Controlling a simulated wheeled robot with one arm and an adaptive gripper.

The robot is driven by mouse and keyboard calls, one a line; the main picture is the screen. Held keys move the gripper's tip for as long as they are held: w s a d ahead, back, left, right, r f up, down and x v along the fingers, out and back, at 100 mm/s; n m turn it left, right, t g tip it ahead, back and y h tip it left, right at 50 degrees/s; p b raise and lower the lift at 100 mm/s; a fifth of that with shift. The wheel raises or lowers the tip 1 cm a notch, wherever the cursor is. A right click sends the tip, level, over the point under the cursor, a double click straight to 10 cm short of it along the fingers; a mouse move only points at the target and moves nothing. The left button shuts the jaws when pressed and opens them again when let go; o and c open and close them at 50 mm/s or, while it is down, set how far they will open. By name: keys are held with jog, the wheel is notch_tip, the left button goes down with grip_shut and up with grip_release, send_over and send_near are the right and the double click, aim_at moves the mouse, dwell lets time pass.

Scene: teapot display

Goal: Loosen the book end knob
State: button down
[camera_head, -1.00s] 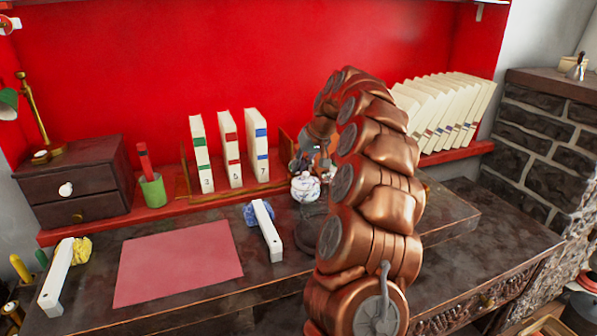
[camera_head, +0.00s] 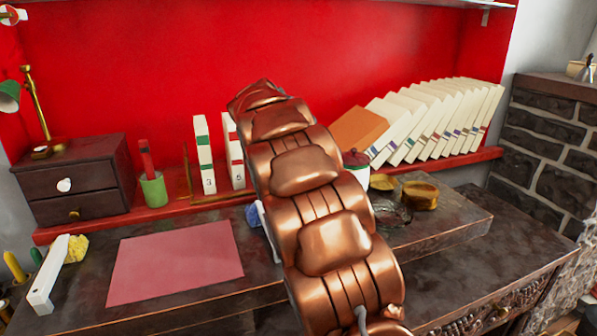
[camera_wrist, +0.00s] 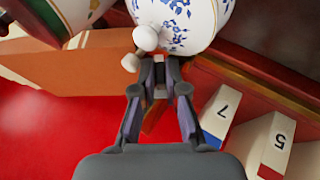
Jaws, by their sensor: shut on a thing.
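In the wrist view my gripper (camera_wrist: 159,76) is closed, its fingertips together beside a white teapot with blue flowers (camera_wrist: 182,18). A small piece is pinched between the tips; it appears to be the book end knob, but the fingers mostly hide it. A brown-orange strip of the book end (camera_wrist: 155,123) shows behind the fingers. A pale rounded piece (camera_wrist: 146,38) lies just beyond the tips, by the teapot; I cannot tell what it belongs to. In the head view my arm hides the gripper, the knob and the teapot.
Books numbered 5 (camera_wrist: 278,138) and 7 (camera_wrist: 220,108) stand beside my gripper. An orange panel (camera_head: 358,129) leans by a row of tilted books (camera_head: 440,115). A lidded pot (camera_head: 356,166) and yellow dishes (camera_head: 420,193) stand close to my arm. A pink mat (camera_head: 175,262) lies clear on the desk.

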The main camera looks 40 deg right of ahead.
jog(key=shift+w+a+h+b, duration=0.1)
jog(key=shift+h+b, duration=0.2)
jog(key=shift+h, duration=0.4)
jog(key=c, duration=1.3)
grip_release()
jog(key=shift+o, duration=0.2)
jog(key=shift+a, duration=0.1)
jog(key=v, duration=1.2)
